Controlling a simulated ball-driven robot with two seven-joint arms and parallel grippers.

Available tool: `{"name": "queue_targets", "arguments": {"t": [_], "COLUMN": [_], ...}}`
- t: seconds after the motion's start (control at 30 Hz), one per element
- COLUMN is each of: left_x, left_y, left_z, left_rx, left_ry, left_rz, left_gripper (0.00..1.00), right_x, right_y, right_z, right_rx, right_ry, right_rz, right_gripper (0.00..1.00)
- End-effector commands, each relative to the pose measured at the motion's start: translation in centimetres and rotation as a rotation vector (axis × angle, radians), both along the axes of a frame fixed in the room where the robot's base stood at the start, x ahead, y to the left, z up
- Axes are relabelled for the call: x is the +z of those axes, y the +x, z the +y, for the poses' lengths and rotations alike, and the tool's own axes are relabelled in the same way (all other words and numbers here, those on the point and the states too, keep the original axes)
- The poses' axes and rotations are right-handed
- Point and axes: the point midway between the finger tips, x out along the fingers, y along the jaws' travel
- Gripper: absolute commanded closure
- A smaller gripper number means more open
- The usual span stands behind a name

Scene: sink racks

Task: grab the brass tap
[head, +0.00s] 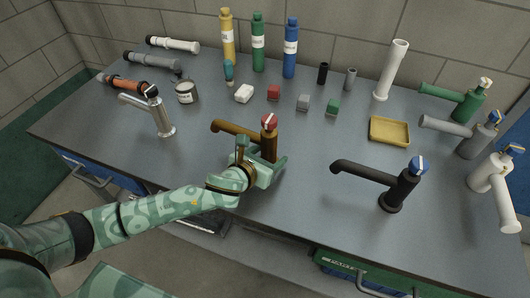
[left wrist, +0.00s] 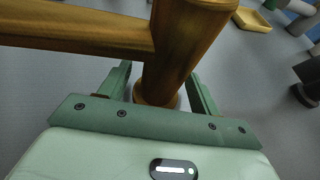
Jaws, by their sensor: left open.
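The brass tap (head: 265,143) stands upright on the grey worktop in the middle of the head view, with its spout pointing left and a red-topped handle. My left gripper (head: 265,168) is at the front of the tap's lower body. In the left wrist view the brass tap (left wrist: 185,45) fills the top centre. My left gripper (left wrist: 158,85) is open there, with one finger on each side of the tap's column near its base. I cannot tell whether either finger touches it. The fingertips are partly hidden by the tap. My right gripper is not in view.
A chrome tap (head: 160,118) stands to the left and a black tap (head: 400,187) to the right. More taps line the right edge. A yellow tray (head: 390,130), small blocks and bottles (head: 258,42) are behind. The worktop (head: 310,210) is clear between the brass and black taps.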

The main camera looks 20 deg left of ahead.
Motion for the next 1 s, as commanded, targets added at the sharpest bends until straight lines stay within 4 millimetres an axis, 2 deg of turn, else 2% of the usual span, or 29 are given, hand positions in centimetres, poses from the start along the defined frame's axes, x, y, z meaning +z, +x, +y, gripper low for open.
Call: {"name": "queue_targets", "arguments": {"t": [0.13, 0.37, 0.6, 0.87, 1.0], "left_x": [-0.8, -0.6, -0.6, -0.4, 0.7], "left_y": [1.6, 1.7, 1.7, 1.7, 1.7], "left_z": [-0.4, -0.5, -0.5, -0.5, -0.4], "left_rx": [0.000, -0.001, 0.000, 0.000, -0.001], "left_ry": [-0.001, -0.001, 0.000, -0.001, 0.001], "left_rz": [0.000, -0.001, 0.000, -0.003, -0.005], "left_gripper": [0.37, 0.37, 0.99, 0.99, 0.99], "right_x": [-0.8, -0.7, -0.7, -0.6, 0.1], "right_y": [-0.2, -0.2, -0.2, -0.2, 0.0], "right_z": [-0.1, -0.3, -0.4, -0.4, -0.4], "right_rx": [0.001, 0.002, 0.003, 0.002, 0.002], "right_ry": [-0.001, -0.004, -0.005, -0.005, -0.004], "right_rz": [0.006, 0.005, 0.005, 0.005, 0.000], "right_gripper": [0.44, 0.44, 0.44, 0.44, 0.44]}}
